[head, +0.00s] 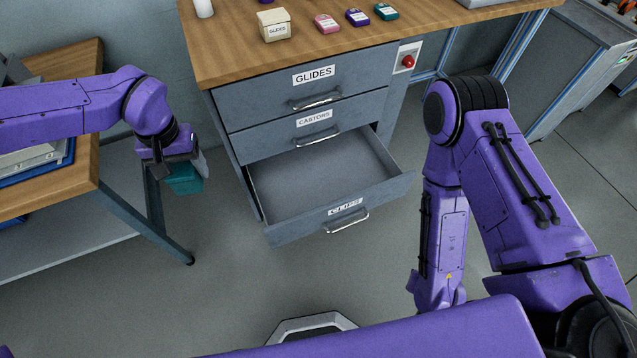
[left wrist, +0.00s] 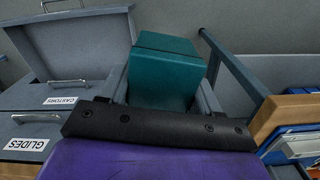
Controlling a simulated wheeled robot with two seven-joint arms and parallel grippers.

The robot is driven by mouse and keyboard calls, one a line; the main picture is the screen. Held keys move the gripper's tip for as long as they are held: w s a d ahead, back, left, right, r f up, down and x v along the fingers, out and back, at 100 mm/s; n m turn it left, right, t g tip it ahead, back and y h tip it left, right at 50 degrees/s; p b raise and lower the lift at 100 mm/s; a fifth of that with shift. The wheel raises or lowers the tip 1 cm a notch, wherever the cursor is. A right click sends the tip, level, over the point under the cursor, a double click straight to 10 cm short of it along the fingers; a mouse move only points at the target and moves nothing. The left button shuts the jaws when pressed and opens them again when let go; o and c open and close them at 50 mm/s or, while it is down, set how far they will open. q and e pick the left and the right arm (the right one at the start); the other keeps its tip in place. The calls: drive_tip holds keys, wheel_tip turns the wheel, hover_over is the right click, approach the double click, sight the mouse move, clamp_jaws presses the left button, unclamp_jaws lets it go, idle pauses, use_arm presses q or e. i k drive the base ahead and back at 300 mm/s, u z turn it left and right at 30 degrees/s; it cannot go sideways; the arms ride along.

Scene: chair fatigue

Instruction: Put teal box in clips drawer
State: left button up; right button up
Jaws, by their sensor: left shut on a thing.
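The teal box (head: 184,178) is held in my left gripper (head: 178,165), to the left of the drawer unit and above the floor. In the left wrist view the teal box (left wrist: 165,72) sits between the two grey fingers of my left gripper (left wrist: 165,85). The clips drawer (head: 322,178) is the lowest one, pulled out and empty, with its CLIPS label and handle on the front. My left gripper is left of the open drawer, apart from it. My right arm stands at the right; its gripper is not clearly visible.
The glides drawer (head: 312,92) and castors drawer (head: 318,128) above are shut. The wooden top (head: 235,63) bears a GLIDES box (head: 274,25) and several small coloured boxes. A red button (head: 408,62) is beside the drawers. A wooden table (head: 88,165) stands at left.

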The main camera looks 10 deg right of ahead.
sight(318, 188)
drive_tip(key=u, duration=0.8)
drive_tip(key=k, duration=0.1)
drive_tip(key=z, duration=1.45)
drive_tip(key=i, duration=0.9)
drive_tip(key=z, duration=0.05)
